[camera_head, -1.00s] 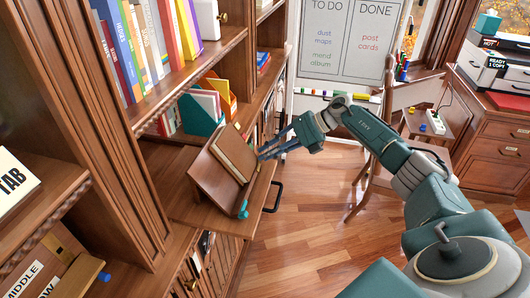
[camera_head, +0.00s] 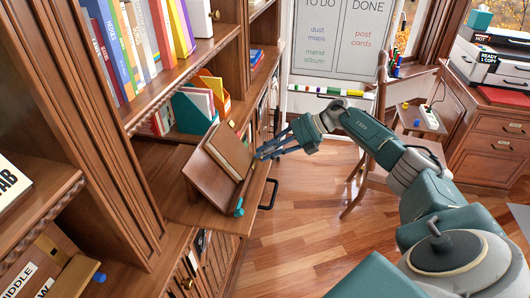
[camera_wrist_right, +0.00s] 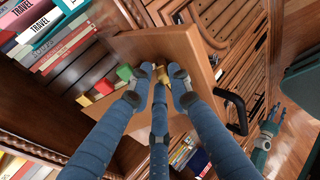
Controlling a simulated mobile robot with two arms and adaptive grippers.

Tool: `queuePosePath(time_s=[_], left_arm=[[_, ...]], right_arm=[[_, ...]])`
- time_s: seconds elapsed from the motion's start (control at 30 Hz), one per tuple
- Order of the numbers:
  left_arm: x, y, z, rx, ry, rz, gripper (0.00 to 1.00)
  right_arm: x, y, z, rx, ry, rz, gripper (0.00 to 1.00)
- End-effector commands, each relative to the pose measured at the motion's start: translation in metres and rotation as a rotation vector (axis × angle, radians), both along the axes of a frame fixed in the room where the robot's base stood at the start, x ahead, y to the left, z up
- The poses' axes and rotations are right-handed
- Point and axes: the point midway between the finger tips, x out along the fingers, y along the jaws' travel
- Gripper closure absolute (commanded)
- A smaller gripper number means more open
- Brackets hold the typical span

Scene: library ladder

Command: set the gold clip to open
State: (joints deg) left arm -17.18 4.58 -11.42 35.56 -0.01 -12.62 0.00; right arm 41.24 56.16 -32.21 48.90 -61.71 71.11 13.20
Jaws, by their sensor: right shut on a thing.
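The gold clip (camera_wrist_right: 163,76) shows as a small yellow piece between the fingertips of my right gripper (camera_wrist_right: 160,82) in the right wrist view, mostly covered by them. The fingers are closed around it. In the head view, my right gripper (camera_head: 258,154) reaches in from the right to the right edge of the tilted wooden stand (camera_head: 205,177), which holds a brown book (camera_head: 230,152). The clip is hidden there by the fingers, and its open or closed setting cannot be told.
The stand rests on a pull-out shelf (camera_head: 188,214) of the bookcase. A small teal piece (camera_head: 239,207) is at its lower corner. A black handle (camera_head: 269,194) sticks out beside it. A chair (camera_head: 372,160) stands behind my right arm. Floor to the right is open.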

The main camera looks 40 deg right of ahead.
Motion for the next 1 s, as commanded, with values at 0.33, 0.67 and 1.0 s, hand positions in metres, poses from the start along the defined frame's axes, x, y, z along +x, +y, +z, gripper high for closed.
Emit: queuePosePath(time_s=[0.33, 0.67, 1.0], left_arm=[[0.0, 0.0, -0.001, 0.0, 0.0, -0.001, 0.6], [-0.001, 0.002, 0.0, 0.001, 0.002, -0.001, 0.6], [-0.001, 0.0, 0.016, 0.0, 0.001, -0.001, 0.6]], right_arm=[[-0.002, 0.0, -0.006, -0.006, 0.009, 0.004, 0.69], [0.003, 0.005, 0.006, -0.106, -0.084, 0.099, 0.69], [0.003, 0.033, 0.035, -0.564, -0.474, 0.521, 0.69]])
